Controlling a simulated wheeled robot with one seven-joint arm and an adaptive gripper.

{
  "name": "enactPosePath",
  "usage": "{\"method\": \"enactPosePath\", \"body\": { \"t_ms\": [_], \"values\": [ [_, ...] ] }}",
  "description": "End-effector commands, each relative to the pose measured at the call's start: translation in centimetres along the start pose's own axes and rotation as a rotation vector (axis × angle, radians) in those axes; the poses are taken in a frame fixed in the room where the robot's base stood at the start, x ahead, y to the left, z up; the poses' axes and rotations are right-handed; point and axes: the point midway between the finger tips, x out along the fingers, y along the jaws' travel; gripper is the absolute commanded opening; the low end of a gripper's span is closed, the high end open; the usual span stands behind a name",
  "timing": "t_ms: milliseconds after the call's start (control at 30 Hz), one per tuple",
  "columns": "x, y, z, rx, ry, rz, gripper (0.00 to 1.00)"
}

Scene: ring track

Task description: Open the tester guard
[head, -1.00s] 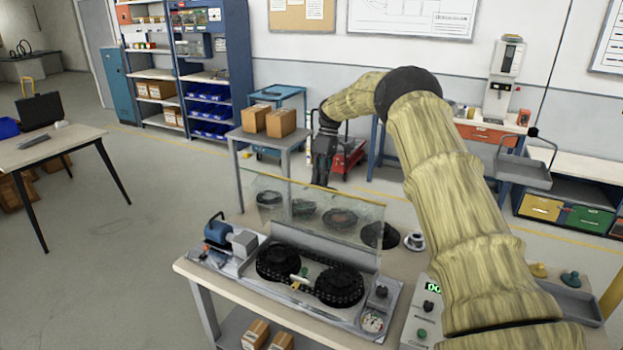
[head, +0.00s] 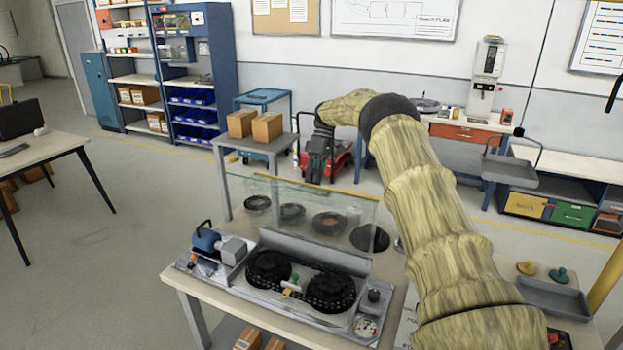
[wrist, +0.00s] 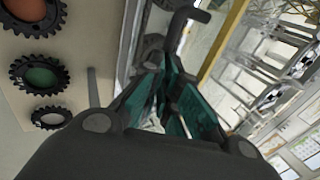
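The tester (head: 215,275) stands on a bench in the head view. Its clear guard (head: 290,193) stands raised, leaning back behind two black toothed wheels (head: 268,268). The wheels are uncovered. My gripper (head: 314,180) hangs at the guard's upper edge, on its far side as far as the picture shows; contact cannot be told. In the wrist view, the teal-padded fingers of my gripper (wrist: 170,78) come together at the tips with nothing clearly held. A dark bent bar (wrist: 185,22) shows just past the tips.
Several round toothed parts (head: 328,222) lie behind the guard; some show in the wrist view (wrist: 40,77). A side table with two cartons (head: 254,125) stands beyond. A grey tray (head: 555,296) lies at the bench's right. Open floor lies left.

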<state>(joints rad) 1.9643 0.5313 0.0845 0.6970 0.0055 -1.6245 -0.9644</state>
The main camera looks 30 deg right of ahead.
Motion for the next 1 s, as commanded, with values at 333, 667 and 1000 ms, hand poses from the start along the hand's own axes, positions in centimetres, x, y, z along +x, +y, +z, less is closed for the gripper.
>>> {"method": "enactPosePath", "body": {
  "t_ms": [333,667,1000],
  "values": [
    [2.15,0.76,0.63,0.01,-0.02,-0.012,0.33],
    [2.02,0.65,0.55,0.009,-0.021,-0.012,0.45],
    [1.95,0.58,0.45,0.008,-0.022,-0.012,0.42]
  ]
}}
